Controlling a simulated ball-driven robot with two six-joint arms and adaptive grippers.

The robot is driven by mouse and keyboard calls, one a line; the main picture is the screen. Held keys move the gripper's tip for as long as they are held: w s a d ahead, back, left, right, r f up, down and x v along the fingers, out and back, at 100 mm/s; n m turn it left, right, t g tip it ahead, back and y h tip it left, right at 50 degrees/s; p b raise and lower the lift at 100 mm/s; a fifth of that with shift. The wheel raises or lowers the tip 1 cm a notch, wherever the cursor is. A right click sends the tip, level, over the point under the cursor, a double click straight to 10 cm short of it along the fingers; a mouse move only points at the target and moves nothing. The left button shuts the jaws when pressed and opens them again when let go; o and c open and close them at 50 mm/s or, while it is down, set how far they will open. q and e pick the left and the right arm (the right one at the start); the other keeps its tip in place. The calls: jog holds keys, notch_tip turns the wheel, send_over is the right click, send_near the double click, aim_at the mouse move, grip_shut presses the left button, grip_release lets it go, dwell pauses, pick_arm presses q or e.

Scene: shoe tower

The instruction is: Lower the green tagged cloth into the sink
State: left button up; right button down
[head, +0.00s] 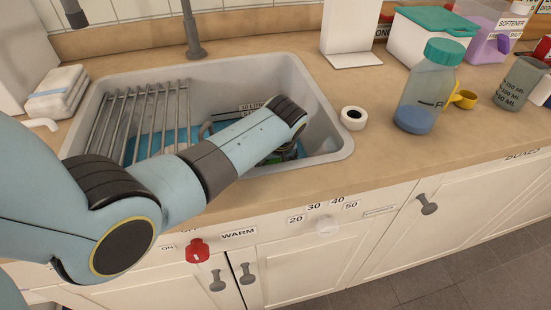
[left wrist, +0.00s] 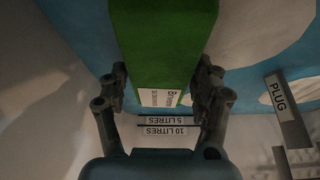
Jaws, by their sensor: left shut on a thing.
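The green cloth (left wrist: 163,40) is a bright green block-like shape with a white printed tag (left wrist: 160,97) in the left wrist view. My left gripper (left wrist: 162,88) is shut on it, one finger on each side. In the head view my left arm reaches down into the grey sink (head: 322,120). Only a small bit of green shows there beneath my wrist, and my arm hides the rest. Blue water (head: 140,147) lies in the sink. I cannot tell whether the cloth touches it. My right gripper is not in view.
A metal rack (head: 140,112) covers the sink's left part. A PLUG label (left wrist: 278,95) and litre marks (left wrist: 166,125) show inside. A white roll (head: 353,118) and a bottle of blue liquid (head: 425,90) stand right of the sink. The tap (head: 192,35) is behind.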

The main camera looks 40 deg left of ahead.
pick_arm(q)
jog(key=o, duration=1.3)
jog(key=shift+c, duration=0.2)
